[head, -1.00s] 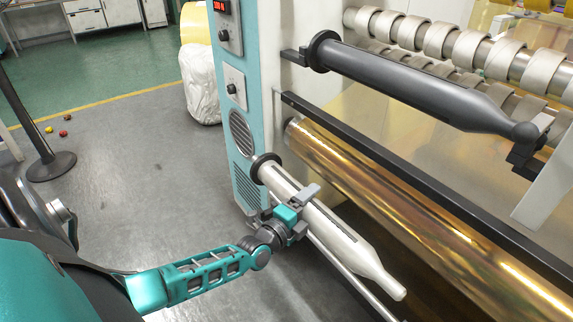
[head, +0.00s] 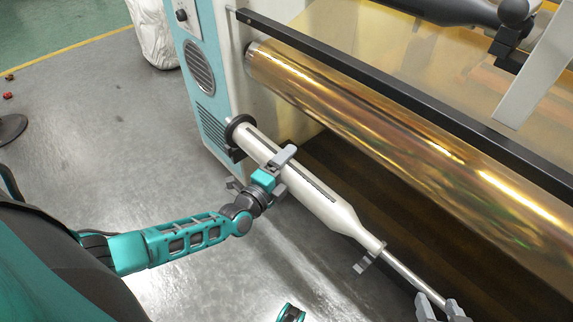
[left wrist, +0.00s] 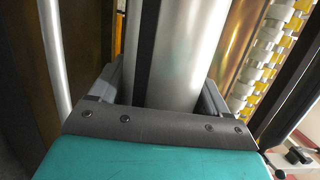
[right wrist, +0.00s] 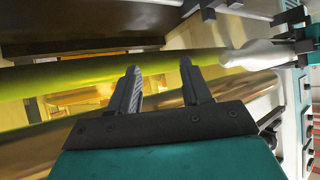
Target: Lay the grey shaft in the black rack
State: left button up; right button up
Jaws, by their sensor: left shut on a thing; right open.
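The light grey shaft (head: 290,180) slopes down to the right in the head view, with a black collar (head: 238,128) at its left end and a tapered right end. My left gripper (head: 272,172) is shut around its body. In the left wrist view the shaft (left wrist: 175,50) fills the space between the jaws. A black bracket (head: 235,154) sits by the collar, and a small grey bracket (head: 364,262) shows under the taper; I cannot tell whether the shaft rests on them. My right gripper (head: 440,306) is open at the bottom right edge, and in the right wrist view (right wrist: 158,85) its fingers are empty.
A thin metal rod (head: 410,273) runs from the shaft's tip towards my right gripper. A gold film roll (head: 400,130) and a black bar (head: 400,95) lie behind. A dark shaft (head: 440,8) sits higher up by a black hook (head: 511,42).

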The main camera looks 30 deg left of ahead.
pick_arm(q)
jog(key=shift+w+f+b, duration=0.15)
jog(key=shift+f+b, duration=1.15)
jog(key=shift+b, duration=0.15)
jog(key=shift+f, duration=0.15)
jog(key=shift+f+b, duration=0.3)
jog(key=shift+f, duration=1.15)
pick_arm(e)
jog(key=shift+w+a+f+y, duration=0.3)
jog(key=shift+w+a+f, duration=0.25)
jog(key=shift+a, duration=0.15)
jog(key=shift+s+d+f, duration=0.1)
jog(key=shift+s, duration=0.1)
jog(key=shift+r, duration=0.2)
pick_arm(q)
jog(key=shift+f, duration=0.25)
pick_arm(e)
jog(key=shift+w, duration=0.25)
pick_arm(q)
jog(key=shift+f, duration=0.65)
pick_arm(e)
jog(key=shift+s+f, duration=0.25)
